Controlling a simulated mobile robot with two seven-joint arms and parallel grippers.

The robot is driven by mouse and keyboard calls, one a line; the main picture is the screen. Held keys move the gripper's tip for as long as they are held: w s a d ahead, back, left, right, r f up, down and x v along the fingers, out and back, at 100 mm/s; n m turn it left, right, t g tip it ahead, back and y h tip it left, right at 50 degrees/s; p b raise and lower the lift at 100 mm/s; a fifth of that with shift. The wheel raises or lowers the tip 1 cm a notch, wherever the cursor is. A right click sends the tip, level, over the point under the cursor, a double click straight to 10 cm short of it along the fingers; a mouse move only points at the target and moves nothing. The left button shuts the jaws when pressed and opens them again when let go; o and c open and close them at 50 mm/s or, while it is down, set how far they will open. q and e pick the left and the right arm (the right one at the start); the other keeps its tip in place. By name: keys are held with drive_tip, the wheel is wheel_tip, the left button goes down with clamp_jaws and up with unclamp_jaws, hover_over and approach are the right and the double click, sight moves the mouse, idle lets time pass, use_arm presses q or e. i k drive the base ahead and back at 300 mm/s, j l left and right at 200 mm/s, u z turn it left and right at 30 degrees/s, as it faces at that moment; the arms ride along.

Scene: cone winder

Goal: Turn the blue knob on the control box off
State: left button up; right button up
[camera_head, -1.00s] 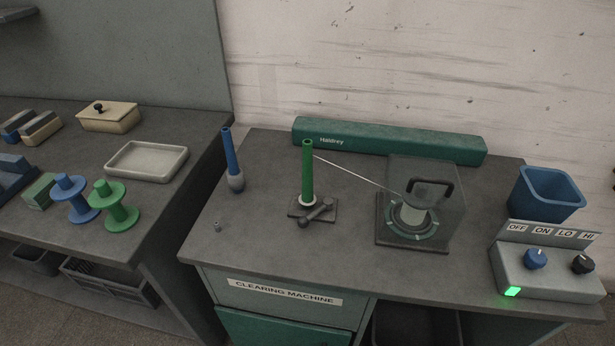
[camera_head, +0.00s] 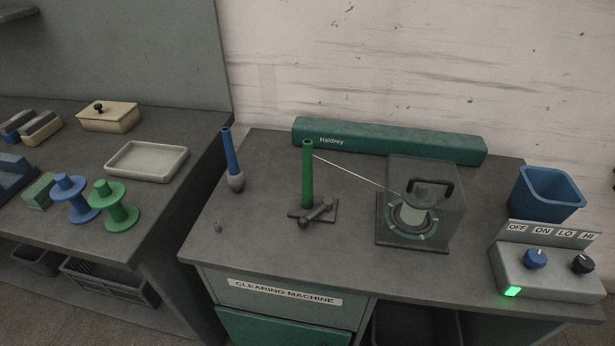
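The grey control box (camera_head: 545,282) stands at the right front of the machine table. The blue knob (camera_head: 535,259) is on its left side, below the OFF and ON labels (camera_head: 530,230). Its white mark points up and slightly right, toward the ON side. A black knob (camera_head: 582,265) sits to its right, below LO and HI. A green lamp (camera_head: 512,291) on the front of the box is lit. Neither of my grippers shows in the head view.
A blue bin (camera_head: 546,193) stands behind the control box. Open table lies in front.

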sight(533, 258)
drive_tip(key=z, duration=1.75)
